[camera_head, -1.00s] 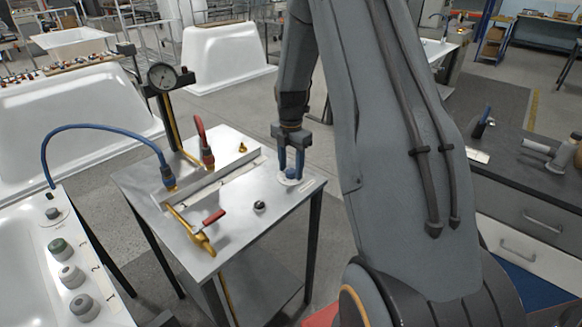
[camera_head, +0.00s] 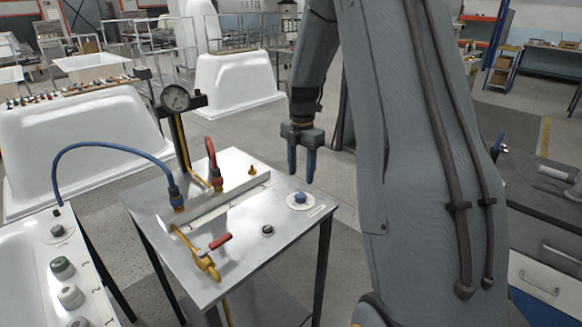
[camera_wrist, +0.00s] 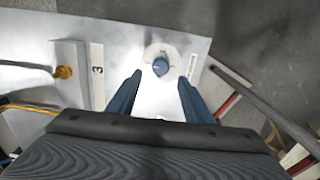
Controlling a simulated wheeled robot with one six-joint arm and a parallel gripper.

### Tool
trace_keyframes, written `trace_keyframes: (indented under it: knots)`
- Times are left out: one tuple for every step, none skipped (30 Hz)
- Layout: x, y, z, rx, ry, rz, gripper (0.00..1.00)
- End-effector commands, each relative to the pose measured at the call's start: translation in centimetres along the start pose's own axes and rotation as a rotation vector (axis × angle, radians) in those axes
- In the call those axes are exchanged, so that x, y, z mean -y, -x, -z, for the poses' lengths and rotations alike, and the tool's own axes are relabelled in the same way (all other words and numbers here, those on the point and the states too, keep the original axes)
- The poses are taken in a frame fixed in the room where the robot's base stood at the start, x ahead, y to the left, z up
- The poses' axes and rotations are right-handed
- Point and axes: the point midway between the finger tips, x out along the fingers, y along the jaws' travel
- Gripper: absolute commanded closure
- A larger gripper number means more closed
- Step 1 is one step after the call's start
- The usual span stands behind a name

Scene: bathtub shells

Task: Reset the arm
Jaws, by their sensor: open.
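My gripper (camera_head: 301,165) hangs in the air above the right part of the metal test table, fingers pointing down. Its two blue fingers are apart with nothing between them. In the wrist view my gripper (camera_wrist: 158,98) is also open, and a blue knob (camera_wrist: 160,66) on a round pale plate lies beyond the fingertips. In the head view the same blue knob (camera_head: 300,197) sits on the table top (camera_head: 240,245) below the fingers, clear of them.
A pressure gauge (camera_head: 175,98) on a post, a blue hose (camera_head: 105,147), a red hose (camera_head: 211,158) and a yellow valve with a red handle (camera_head: 220,241) stand on or beside the table. A white tub shell with several knobs (camera_head: 62,268) is at left. Open air surrounds the gripper.

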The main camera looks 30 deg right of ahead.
Motion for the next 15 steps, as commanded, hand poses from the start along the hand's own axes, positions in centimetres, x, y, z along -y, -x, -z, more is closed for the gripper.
trace_keyframes:
  knots:
    - [0.0,0.0,0.0,0.0,0.0,0.0,0.54]
    - [0.0,0.0,0.0,0.0,0.0,0.0,0.54]
    - [0.0,0.0,0.0,0.0,0.0,0.0,0.54]
    - [0.0,0.0,0.0,0.0,0.0,0.0,0.54]
    - [0.0,0.0,0.0,0.0,-0.001,0.0,0.54]
    - [0.0,0.0,0.1,0.0,-0.008,0.0,0.54]
    - [0.1,0.1,0.3,0.001,-0.017,-0.001,0.54]
    - [0.1,0.1,0.6,0.001,-0.034,-0.002,0.54]
    - [0.3,0.3,1.1,0.002,-0.066,-0.003,0.54]
    - [0.4,0.4,1.6,0.003,-0.098,-0.005,0.54]
    - [0.6,0.5,2.2,0.004,-0.136,-0.007,0.54]
    - [0.8,0.7,3.1,0.006,-0.198,-0.012,0.54]
    - [1.1,0.8,3.9,0.007,-0.252,-0.014,0.54]
    - [1.4,1.0,4.7,0.008,-0.309,-0.018,0.54]
    - [1.9,1.1,5.9,0.009,-0.39,-0.023,0.54]
